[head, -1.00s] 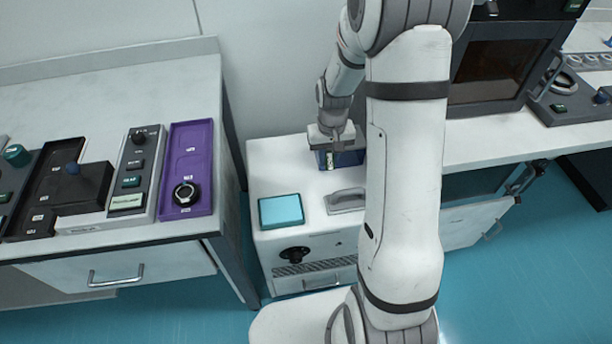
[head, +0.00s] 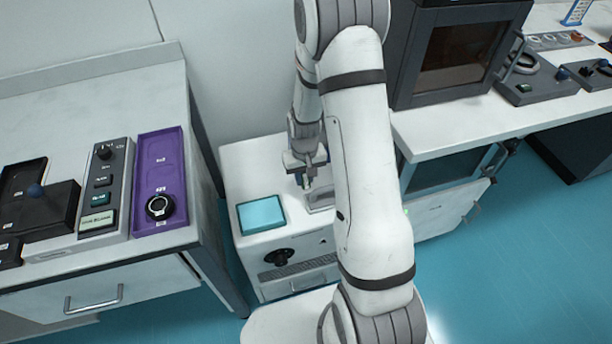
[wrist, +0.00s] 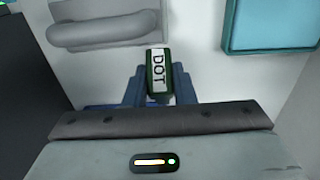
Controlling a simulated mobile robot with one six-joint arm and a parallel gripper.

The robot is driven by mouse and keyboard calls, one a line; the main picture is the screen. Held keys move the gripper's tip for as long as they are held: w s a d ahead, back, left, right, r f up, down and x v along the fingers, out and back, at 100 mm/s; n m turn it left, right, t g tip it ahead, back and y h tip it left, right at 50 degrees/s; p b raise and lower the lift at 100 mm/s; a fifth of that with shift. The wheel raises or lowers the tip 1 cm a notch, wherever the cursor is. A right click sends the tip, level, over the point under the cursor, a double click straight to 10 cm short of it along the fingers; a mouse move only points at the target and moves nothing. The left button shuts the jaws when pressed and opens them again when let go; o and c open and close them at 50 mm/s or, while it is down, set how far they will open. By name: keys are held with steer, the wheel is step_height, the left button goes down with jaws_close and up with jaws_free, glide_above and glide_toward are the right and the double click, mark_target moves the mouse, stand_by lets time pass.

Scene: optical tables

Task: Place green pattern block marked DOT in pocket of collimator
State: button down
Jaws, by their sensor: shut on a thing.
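In the wrist view my gripper (wrist: 158,88) is shut on the green block marked DOT (wrist: 158,70), with a blue finger on each side of it. The white label with DOT faces the camera. In the head view my gripper (head: 306,182) is over the white cabinet top, and the block is small and partly hidden by my arm there. The gap between block and cabinet top cannot be told. I cannot make out the pocket of the collimator for certain in these views.
The white cabinet (head: 245,165) has a cyan pad (head: 261,214) and a grey handle (wrist: 105,25) on top. A table on the left holds a purple tray (head: 161,215), a grey control box (head: 100,215) and a black device (head: 45,210). A dark-windowed oven (head: 460,55) stands right.

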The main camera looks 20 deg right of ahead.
steer(key=shift+f, duration=0.15)
steer(key=c, duration=1.7)
jaws_free()
steer(key=shift+f, duration=0.1)
steer(key=o, duration=0.5)
step_height(320, 180, up, 12)
steer(key=p, duration=0.1)
steer(key=shift+r, duration=0.25)
steer(key=s+a+r+t+p, duration=0.2)
steer(key=s+r+p, duration=0.5)
steer(key=s+r, duration=1.2)
step_height(320, 180, up, 4)
steer(key=shift+s+r+t, duration=0.1)
steer(key=shift+s+t, duration=0.15)
steer(key=shift+t, duration=0.05)
